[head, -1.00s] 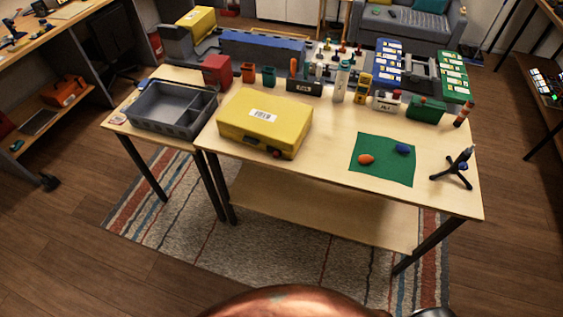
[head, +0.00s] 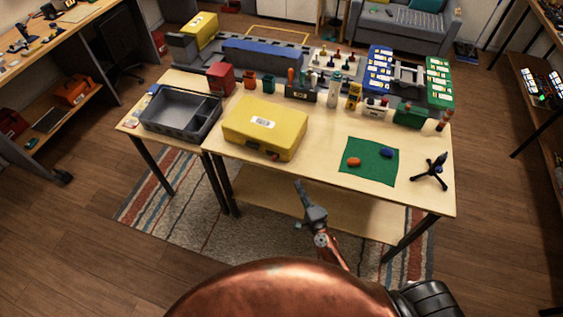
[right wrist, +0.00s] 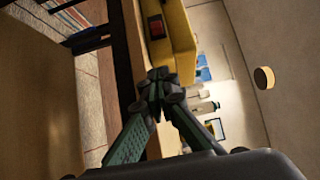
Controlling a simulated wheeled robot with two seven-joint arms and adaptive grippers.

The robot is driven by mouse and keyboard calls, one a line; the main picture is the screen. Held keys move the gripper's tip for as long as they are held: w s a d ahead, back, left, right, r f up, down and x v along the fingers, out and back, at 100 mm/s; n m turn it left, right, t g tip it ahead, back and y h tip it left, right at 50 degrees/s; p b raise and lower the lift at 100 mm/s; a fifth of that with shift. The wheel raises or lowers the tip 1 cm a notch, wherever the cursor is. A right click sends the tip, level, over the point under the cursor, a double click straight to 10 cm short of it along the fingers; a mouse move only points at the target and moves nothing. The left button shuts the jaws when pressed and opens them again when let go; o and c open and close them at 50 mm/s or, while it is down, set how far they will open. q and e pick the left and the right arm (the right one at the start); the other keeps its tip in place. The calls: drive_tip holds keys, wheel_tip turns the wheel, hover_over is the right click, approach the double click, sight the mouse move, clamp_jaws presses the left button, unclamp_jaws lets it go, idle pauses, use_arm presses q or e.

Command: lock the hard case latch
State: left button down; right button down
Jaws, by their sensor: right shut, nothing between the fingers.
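The yellow hard case (head: 266,126) lies closed on the light wood table, with a white label on its lid. It also shows in the right wrist view (right wrist: 178,35), with a red latch (right wrist: 156,27) on its side. In the head view a reddish spot at the case's front is too small to read as locked or unlocked. My right gripper (head: 299,187) is shut and empty in front of the table's front edge, below and apart from the case. Its closed fingertips (right wrist: 158,76) show near the case in the right wrist view. My left gripper is not in view.
A grey bin (head: 180,112) stands left of the case. A green mat (head: 370,165) with an orange and a blue piece lies to the right, beside a small black tripod (head: 432,172). Several tools and boxes line the back. The table between case and mat is clear.

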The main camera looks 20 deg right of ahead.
drive_tip(key=shift+r, duration=0.15)
approach(275, 158)
drive_tip(key=w+d, duration=0.2)
drive_tip(key=w+d+f, duration=0.1)
drive_tip(key=w+d, duration=0.1)
drive_tip(key=shift+f, duration=0.1)
drive_tip(key=shift+w+a, duration=1.1)
drive_tip(key=shift+w, duration=0.1)
drive_tip(key=shift+w+a, duration=0.35)
drive_tip(key=shift+a, duration=0.05)
